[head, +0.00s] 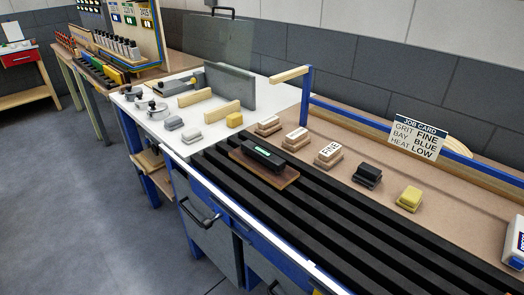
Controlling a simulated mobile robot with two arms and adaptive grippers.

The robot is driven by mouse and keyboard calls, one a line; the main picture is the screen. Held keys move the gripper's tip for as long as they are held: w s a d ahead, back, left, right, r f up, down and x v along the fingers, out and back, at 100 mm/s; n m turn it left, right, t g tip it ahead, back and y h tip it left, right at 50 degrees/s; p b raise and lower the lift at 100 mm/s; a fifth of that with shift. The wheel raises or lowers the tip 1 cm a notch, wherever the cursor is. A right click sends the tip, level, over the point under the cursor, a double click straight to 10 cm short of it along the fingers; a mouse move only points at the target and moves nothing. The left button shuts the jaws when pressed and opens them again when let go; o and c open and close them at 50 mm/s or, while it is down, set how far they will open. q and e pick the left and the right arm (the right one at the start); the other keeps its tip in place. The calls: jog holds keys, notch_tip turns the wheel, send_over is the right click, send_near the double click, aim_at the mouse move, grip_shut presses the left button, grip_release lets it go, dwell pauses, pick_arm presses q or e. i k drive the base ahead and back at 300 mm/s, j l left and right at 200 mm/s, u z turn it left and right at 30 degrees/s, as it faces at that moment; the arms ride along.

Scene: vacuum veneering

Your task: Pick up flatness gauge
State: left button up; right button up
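A long dark block with a small green display (263,154) lies on a brown wooden board (285,181). It looks like the flatness gauge, though no label on it is readable. The board rests across the black slatted bed (330,205) of the workbench, near its left end. Neither of my grippers is in view.
Sanding blocks, one marked FINE (329,153), a black block (367,175) and a yellow block (409,198) line the brown strip behind the bed. A job card (419,138) reads FINE, BLUE, LOW. The white top (155,125) holds pots and blocks. Floor at left is clear.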

aim_at(273, 162)
jog(key=z, duration=2.25)
jog(key=u, duration=2.25)
jog(key=i+j+z, duration=0.15)
jog(key=j, duration=0.15)
jog(key=i+j+z, duration=0.2)
jog(key=j, duration=0.15)
jog(key=j+z, duration=0.15)
jog(key=j, duration=0.15)
jog(key=i+j+z, duration=0.15)
jog(key=j, duration=0.25)
